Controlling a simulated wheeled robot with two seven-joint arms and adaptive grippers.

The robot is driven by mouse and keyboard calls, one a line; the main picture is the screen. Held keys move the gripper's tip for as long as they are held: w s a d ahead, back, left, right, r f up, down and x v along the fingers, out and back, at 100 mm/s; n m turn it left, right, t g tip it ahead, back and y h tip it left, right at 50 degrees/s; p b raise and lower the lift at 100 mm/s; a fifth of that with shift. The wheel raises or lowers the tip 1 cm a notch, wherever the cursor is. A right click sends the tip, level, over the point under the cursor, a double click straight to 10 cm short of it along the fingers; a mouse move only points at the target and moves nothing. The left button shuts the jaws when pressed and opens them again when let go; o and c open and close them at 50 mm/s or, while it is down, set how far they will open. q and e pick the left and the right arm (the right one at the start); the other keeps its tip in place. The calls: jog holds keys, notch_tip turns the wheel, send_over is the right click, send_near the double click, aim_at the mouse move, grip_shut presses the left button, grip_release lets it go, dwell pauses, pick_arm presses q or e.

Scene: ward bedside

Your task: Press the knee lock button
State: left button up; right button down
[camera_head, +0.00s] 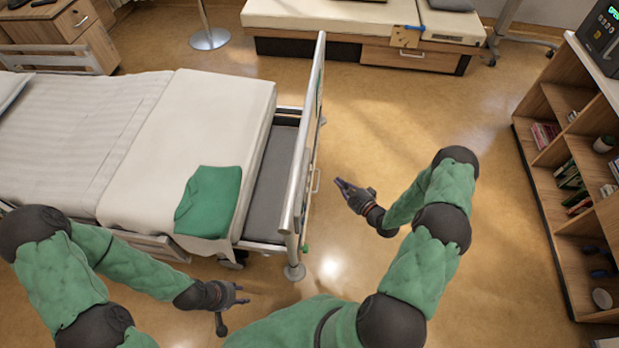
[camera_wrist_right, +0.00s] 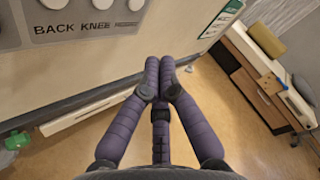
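The bed's control panel shows close up in the right wrist view, at the upper left. The words BACK and KNEE (camera_wrist_right: 95,26) are readable on it, and a third, smaller word is not. Pale oval buttons (camera_wrist_right: 54,4) sit above the words, cut by the frame's top edge. I cannot tell which is the knee lock button. My right gripper (camera_head: 343,186) is beside the footboard (camera_head: 304,140), apart from it. Its fingertips (camera_wrist_right: 160,62) are together and empty, below and right of the labels. My left gripper (camera_head: 234,308) is open and empty, low near the bed's corner.
The bed (camera_head: 190,110) carries a folded green cloth (camera_head: 208,200). A second bed or couch (camera_head: 350,18) stands at the back. A wooden shelf (camera_head: 545,165) with books and a monitor (camera_head: 603,30) stands at the right.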

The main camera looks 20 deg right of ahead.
jog(key=w+a, duration=0.3)
jog(key=a, duration=0.3)
jog(key=shift+w+p, duration=0.3)
jog(key=shift+w, duration=0.1)
jog(key=shift+a, duration=0.2)
dwell(1.1)
jog(key=shift+w+a, duration=0.2)
jog(key=shift+a, duration=0.05)
jog(key=shift+w+a, duration=0.2)
jog(key=shift+a, duration=0.15)
dwell(0.8)
jog(key=shift+d, duration=0.15)
jog(key=shift+s+d+b, duration=0.3)
jog(key=shift+s+d, duration=0.1)
jog(key=shift+d, duration=0.15)
jog(key=shift+d, duration=0.1)
jog(key=s+d, duration=0.1)
jog(key=d, duration=0.1)
jog(key=s+d, duration=0.1)
jog(key=d, duration=0.1)
jog(key=shift+s+b, duration=0.35)
